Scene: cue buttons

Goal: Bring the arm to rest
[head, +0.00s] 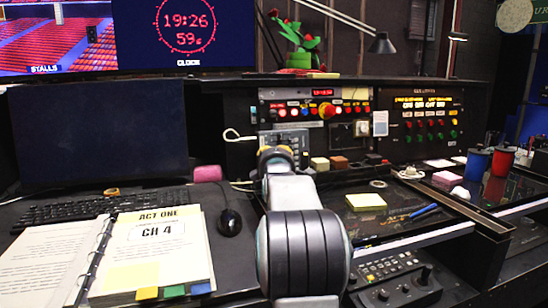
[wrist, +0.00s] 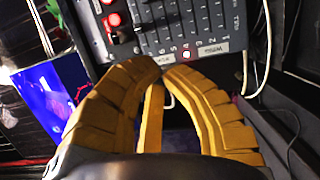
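My gripper (wrist: 162,68) shows in the wrist view as two ribbed yellow fingers that curve together at their tips. It looks shut, with nothing seen between the tips. In the head view my arm reaches forward over the desk towards the cue light panel (head: 316,106). Only a little yellow of the gripper shows there, and its fingertips are hidden behind the arm.
Left of my arm are an open script binder (head: 150,240), a black mouse (head: 229,222) and a keyboard (head: 85,207). Right are a yellow note pad (head: 366,201), a blue pen (head: 423,211), and blue (head: 477,164) and red (head: 503,160) cups. A desk lamp (head: 381,43) hangs above.

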